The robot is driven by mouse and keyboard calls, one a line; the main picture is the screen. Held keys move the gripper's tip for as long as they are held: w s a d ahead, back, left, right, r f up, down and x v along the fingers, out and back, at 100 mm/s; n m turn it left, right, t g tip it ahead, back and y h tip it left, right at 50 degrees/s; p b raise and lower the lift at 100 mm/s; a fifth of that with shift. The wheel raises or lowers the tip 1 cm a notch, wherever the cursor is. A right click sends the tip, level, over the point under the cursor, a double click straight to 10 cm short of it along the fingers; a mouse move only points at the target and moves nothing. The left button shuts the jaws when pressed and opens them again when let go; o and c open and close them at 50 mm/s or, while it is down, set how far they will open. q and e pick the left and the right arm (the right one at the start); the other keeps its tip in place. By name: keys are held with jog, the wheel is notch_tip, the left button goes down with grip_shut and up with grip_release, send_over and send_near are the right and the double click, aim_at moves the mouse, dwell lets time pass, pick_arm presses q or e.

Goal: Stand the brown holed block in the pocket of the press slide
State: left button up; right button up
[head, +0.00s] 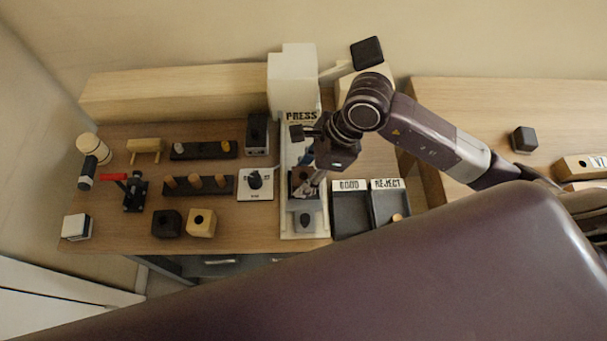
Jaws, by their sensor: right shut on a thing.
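The white press (291,80) stands at the back of the bench. Its pale slide (318,228) runs from it toward the front edge. My right gripper (313,184) reaches down over the slide and is shut on a brown block (298,176). The block is over or in the slide's middle; the fingers partly cover it, and I cannot tell whether it sits in the pocket. A grey rounded part (304,220) shows nearer the front of the slide. My left gripper is not in view.
Dark trays marked GOOD (350,214) and REJECT (386,207) stand right of the slide. Left are a dark holed block (166,223), a light holed block (201,222), a peg rack (194,186), a switch box (255,183) and a red-handled clamp (134,192).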

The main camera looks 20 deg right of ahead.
jog(key=shift+s+f+b, duration=0.1)
jog(key=shift+f+b, duration=0.1)
jog(key=shift+b, duration=0.1)
jog(key=o, duration=1.2)
jog(key=shift+o, duration=1.2)
jog(key=shift+r, duration=0.1)
jog(key=shift+d+r+p, duration=0.25)
jog(key=shift+r+p, duration=0.15)
jog(key=shift+r, duration=0.1)
jog(key=shift+p+v, duration=1.3)
jog(key=shift+v, duration=1.6)
jog(key=shift+s, duration=0.1)
